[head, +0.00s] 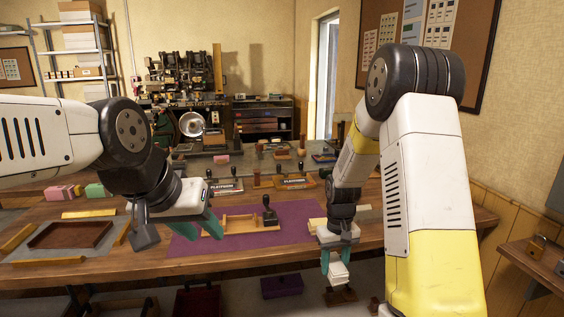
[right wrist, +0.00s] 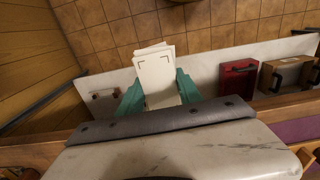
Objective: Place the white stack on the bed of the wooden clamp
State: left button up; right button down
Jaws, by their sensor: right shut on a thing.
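The white stack (head: 338,272) is gripped between the teal fingers of my right gripper (head: 338,262). It hangs in front of the table's front edge, above the floor. In the right wrist view the stack (right wrist: 160,80) shows as several white cards with printed corner marks, slightly fanned at the far end, between both fingers. The wooden clamp (head: 240,222), with a black-knobbed handle (head: 269,212), stands on a purple mat (head: 300,217). My left gripper (head: 202,228) is open and empty at the clamp's left end, partly covering it. Whether it touches the clamp is unclear.
A brown tray (head: 70,235) with yellow strips around it lies on the table's left. Pink (head: 62,192) and green (head: 95,190) blocks stand behind it. Boxes sit on a low shelf below the table, including a red one (right wrist: 238,78).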

aim_at(241, 226)
jog(key=k, duration=0.55)
jog(key=k+u, duration=0.1)
jog(key=u, duration=1.35)
jog(key=l+u, duration=0.2)
jog(key=l, duration=0.9)
jog(key=l+u, duration=0.25)
jog(key=l, duration=0.8)
jog(key=i+l, duration=0.2)
jog(key=l, duration=0.2)
jog(key=i+l, duration=0.15)
jog(key=l, duration=0.25)
